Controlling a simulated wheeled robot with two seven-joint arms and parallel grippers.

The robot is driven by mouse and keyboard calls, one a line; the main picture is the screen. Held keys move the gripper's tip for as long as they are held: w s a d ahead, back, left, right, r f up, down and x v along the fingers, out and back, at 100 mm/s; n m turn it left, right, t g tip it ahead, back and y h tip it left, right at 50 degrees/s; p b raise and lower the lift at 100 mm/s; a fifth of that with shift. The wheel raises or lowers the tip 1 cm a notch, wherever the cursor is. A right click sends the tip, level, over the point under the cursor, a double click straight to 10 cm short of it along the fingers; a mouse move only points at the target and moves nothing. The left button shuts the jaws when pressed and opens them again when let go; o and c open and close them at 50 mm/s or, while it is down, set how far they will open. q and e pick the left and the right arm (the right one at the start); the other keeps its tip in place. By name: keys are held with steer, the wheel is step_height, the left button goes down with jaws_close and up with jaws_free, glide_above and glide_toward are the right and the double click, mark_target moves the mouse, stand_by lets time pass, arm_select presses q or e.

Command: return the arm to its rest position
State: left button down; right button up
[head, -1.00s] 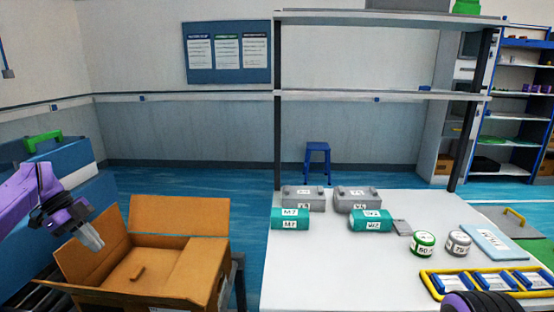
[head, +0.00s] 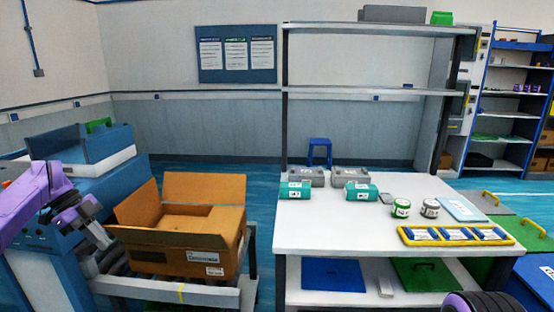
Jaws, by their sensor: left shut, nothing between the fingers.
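My left arm, purple and dark, comes in from the left. Its grey gripper (head: 98,235) hangs beside the left side of the open cardboard box (head: 212,257), shut and empty. The fingertips are small and partly lost against the grey structure behind. A rounded purple and black part of my own body shows at the bottom right. My right gripper is not in view.
The box stands on a low grey cart (head: 190,293). A white table (head: 335,230) on the right carries teal and grey boxes, two cans and a yellow-framed tray (head: 455,235). A blue case (head: 85,145) stands behind my left arm.

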arm_select(q)
step_height(320, 180, down, 14)
steer(key=w+m+g+y, duration=0.1)
steer(key=m+g+y, duration=0.1)
steer(key=m+y, duration=1)
steer(key=s+d+f+m+t+y+b, duration=0.35)
steer(key=d+f+m+t, duration=0.45)
steer(key=d+f+m, duration=0.75)
steer(key=s+d+f+m+h, duration=0.2)
steer(key=s+f+m+h, duration=0.1)
steer(key=s+f+m, duration=0.3)
steer(key=s+d+f+m+h, duration=0.25)
steer(key=s+f+m, duration=0.25)
steer(key=s+m, duration=0.35)
steer(key=s+f+m+g+b, duration=0.1)
steer(key=s+m, duration=0.1)
steer(key=s, duration=0.7)
steer(key=s+a+f+m+g+b, duration=0.1)
steer(key=s+f+m+g, duration=0.1)
steer(key=s, duration=0.7)
steer(key=shift+s+a+m+h, duration=0.2)
steer(key=shift+a+m+h, duration=0.1)
steer(key=shift+m, duration=0.3)
